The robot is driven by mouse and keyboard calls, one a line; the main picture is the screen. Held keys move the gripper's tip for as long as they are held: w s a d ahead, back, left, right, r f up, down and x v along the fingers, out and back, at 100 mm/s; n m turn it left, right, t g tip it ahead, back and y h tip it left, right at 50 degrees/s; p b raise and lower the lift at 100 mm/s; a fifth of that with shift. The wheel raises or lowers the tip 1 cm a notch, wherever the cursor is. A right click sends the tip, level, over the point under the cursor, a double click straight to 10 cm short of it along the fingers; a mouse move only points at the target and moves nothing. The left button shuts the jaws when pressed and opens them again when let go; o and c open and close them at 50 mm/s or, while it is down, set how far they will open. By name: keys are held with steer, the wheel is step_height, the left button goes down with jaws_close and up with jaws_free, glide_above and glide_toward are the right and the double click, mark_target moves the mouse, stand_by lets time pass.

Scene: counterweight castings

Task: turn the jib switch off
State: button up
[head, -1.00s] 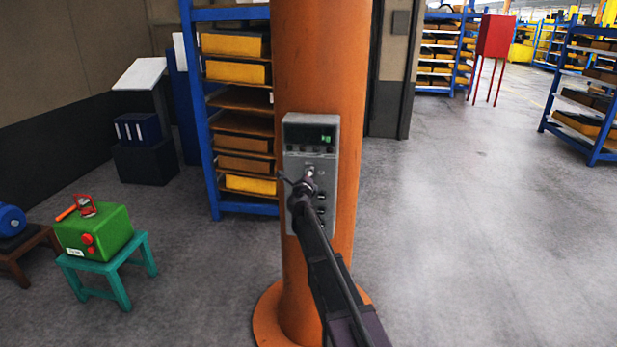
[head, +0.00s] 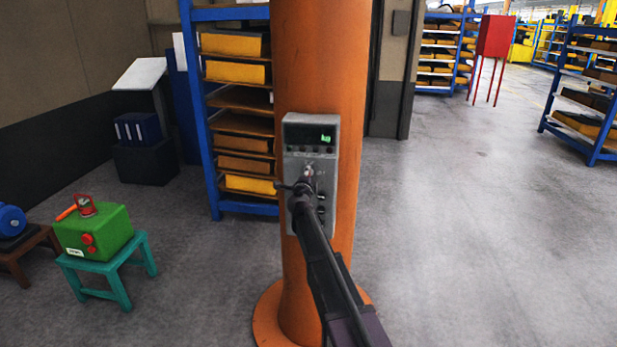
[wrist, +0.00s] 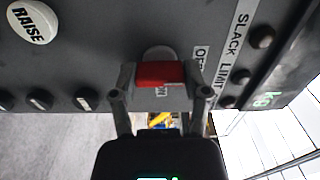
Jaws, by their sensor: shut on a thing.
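The jib switch shows in the wrist view as a red lever (wrist: 160,75) below a rounded grey piece. Labels beside it are partly covered; one begins with "O" and a small one near the lever seems to read "ON". My gripper (wrist: 161,82) is shut on the red lever, one finger on each side. In the head view, the grey control panel (head: 325,165) is mounted on an orange column (head: 320,60). My gripper (head: 303,187) is at the panel's middle, and my arm hides the switch and part of the lower panel.
The panel carries a "RAISE" button (wrist: 32,22), a "SLACK LIMIT" label (wrist: 232,50) and a green-lit display (head: 311,135). A green box (head: 95,232) stands on a teal stool (head: 108,262) at left. Blue shelving (head: 205,110) is behind the column.

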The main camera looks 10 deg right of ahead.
steer(key=o, duration=1.2)
steer(key=shift+w, duration=0.1)
steer(key=shift+c, duration=0.2)
steer(key=v, duration=1.2)
steer(key=shift+r, duration=0.1)
